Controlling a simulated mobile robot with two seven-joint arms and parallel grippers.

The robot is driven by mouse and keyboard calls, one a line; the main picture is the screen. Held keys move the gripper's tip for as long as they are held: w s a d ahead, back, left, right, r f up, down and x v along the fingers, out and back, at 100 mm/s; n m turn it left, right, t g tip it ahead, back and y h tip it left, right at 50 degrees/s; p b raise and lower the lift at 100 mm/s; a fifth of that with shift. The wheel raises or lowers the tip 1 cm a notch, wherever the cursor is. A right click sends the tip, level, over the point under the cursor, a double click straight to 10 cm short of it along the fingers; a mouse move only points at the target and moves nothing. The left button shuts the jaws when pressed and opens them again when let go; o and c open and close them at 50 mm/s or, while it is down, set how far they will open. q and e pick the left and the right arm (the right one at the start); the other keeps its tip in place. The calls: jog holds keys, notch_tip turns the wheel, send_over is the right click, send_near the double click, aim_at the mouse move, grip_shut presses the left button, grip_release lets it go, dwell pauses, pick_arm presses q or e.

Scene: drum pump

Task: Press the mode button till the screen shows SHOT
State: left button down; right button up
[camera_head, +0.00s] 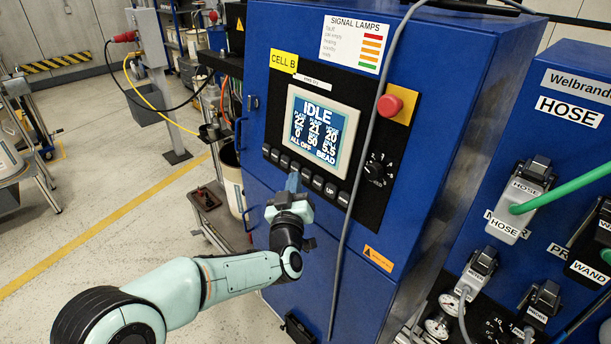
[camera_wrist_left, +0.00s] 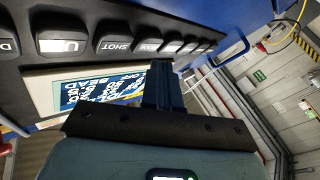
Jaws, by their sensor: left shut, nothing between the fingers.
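The screen (camera_head: 320,130) on the blue cabinet is lit. It reads IDLE at the top, several numbers below, then ALL OFF and BEAD at the bottom. Part of it shows upside down in the left wrist view (camera_wrist_left: 100,90). A row of dark buttons (camera_head: 317,182) runs under the screen. Contact cannot be told.
A red stop button (camera_head: 389,106) and a black dial (camera_head: 378,170) sit right of the screen. A grey cable (camera_head: 363,150) hangs down the cabinet front. Hose connectors (camera_head: 520,200) stand at the right. The floor (camera_head: 110,200) at the left has open room.

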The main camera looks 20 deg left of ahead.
dwell(0.7)
pick_arm(q)
jog(key=shift+w+d+f, duration=0.1)
jog(key=shift+w+d, duration=0.1)
jog(key=shift+w, duration=0.2)
jog(key=shift+w+d, duration=0.15)
jog(key=shift+w, duration=0.2)
dwell(0.6)
jog(key=shift+b, duration=0.3)
jog(key=shift+s+a+b, duration=0.3)
jog(key=shift+s+b, duration=0.15)
jog(key=shift+s, duration=0.35)
jog(key=s, duration=0.1)
jog(key=s+a+b, duration=0.1)
jog(key=s, duration=0.1)
jog(key=s+a+r+b, duration=0.1)
jog(key=shift+s, duration=0.25)
